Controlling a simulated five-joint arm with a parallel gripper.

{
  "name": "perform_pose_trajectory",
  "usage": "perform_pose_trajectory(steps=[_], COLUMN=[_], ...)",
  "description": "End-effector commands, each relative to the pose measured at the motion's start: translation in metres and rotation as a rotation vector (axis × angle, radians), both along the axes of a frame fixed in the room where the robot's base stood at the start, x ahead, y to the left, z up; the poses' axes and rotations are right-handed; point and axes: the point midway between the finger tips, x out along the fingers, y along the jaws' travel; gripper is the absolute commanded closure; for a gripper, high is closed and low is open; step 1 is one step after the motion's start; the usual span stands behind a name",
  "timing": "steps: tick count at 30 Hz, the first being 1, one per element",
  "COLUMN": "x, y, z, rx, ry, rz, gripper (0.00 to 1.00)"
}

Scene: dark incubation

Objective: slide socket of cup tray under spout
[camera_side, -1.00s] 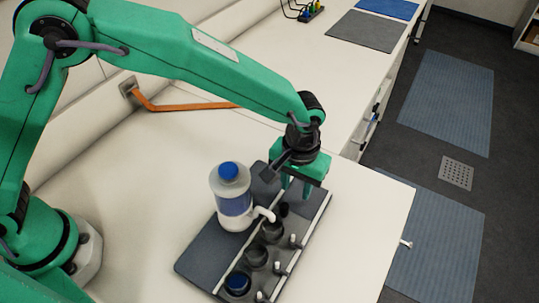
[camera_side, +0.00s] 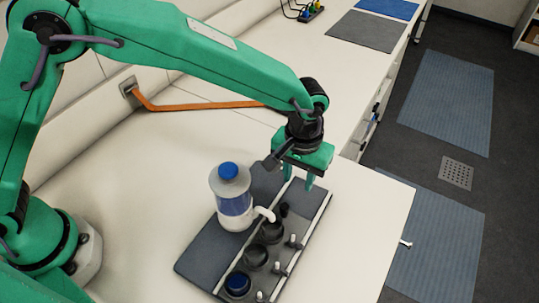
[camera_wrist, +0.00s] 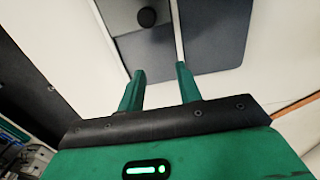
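The white bottle (camera_side: 233,205) with a blue cap and blue label stands on the dark base plate (camera_side: 205,250). Its white spout (camera_side: 264,214) points right, over the back end of the cup tray (camera_side: 255,269). The tray is a dark strip with several round sockets in a row; the front socket shows blue (camera_side: 238,284). A black knob (camera_side: 284,209) stands at the tray's far end and shows in the wrist view (camera_wrist: 147,17). My gripper (camera_side: 301,182) is open and empty above the far end of the track, beyond the knob. Its fingers (camera_wrist: 160,72) are apart.
Small white pegs (camera_side: 292,241) stand along the tray's right side, beside a light rail (camera_side: 318,215). The white bench is clear to the right, up to its edge. An orange strip (camera_side: 205,104) lies at the back wall. A grey mat (camera_side: 366,30) lies farther along.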

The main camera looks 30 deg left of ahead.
Motion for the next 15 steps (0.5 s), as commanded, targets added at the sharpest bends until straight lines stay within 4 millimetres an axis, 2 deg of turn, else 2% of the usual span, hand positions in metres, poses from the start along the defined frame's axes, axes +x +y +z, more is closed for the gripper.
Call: perform_pose_trajectory(steps=[15], x=[0.000], y=[0.000], z=[0.024], rx=[-0.001], ry=[-0.001], rz=[0.000], gripper=[0.65])
